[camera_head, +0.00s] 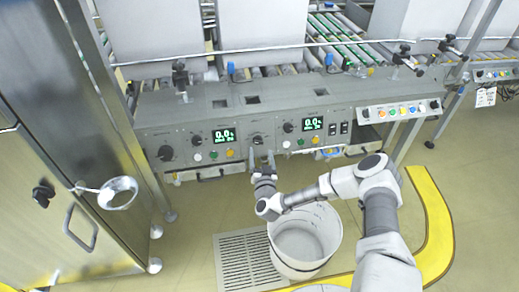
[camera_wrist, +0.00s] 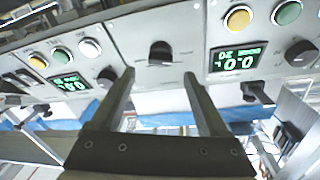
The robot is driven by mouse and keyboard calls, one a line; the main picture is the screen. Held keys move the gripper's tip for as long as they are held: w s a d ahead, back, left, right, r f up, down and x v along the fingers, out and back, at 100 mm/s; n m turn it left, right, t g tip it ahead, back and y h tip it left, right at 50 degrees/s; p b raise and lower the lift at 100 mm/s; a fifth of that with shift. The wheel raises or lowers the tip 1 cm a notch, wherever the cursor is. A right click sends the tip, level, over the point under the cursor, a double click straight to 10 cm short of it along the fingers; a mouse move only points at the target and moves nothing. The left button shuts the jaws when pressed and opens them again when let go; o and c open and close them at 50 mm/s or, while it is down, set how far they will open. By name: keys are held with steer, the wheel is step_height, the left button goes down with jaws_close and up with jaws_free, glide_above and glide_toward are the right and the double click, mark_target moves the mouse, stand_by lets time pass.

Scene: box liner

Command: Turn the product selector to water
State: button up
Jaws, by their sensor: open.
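A dark rotary selector knob (camera_head: 257,140) sits on the grey control panel between the two lit displays. It also shows in the wrist view (camera_wrist: 160,52), with small marks around it that I cannot read. I cannot tell from the lettering which product it points to. My gripper (camera_head: 262,158) is in front of this knob, below it in the head view. In the wrist view my gripper (camera_wrist: 159,76) has its two fingers apart, one to each side of the knob's line, with nothing between them. The fingertips look short of the knob; contact is not visible.
Other dark knobs (camera_head: 165,153) and coloured buttons lie along the panel (camera_head: 200,120). A white bucket (camera_head: 328,245) stands on the floor below my arm. A steel cabinet (camera_head: 60,110) stands at left, and a yellow floor strip (camera_head: 436,225) curves at right.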

mark_target(259, 143)
steer(key=shift+w+a+b, duration=0.15)
steer(key=shift+w+b, duration=0.1)
steer(key=shift+w, duration=0.95)
steer(key=shift+w+a+b, duration=0.1)
steer(key=shift+w+b, duration=0.15)
steer(key=shift+w, duration=0.9)
jaws_close()
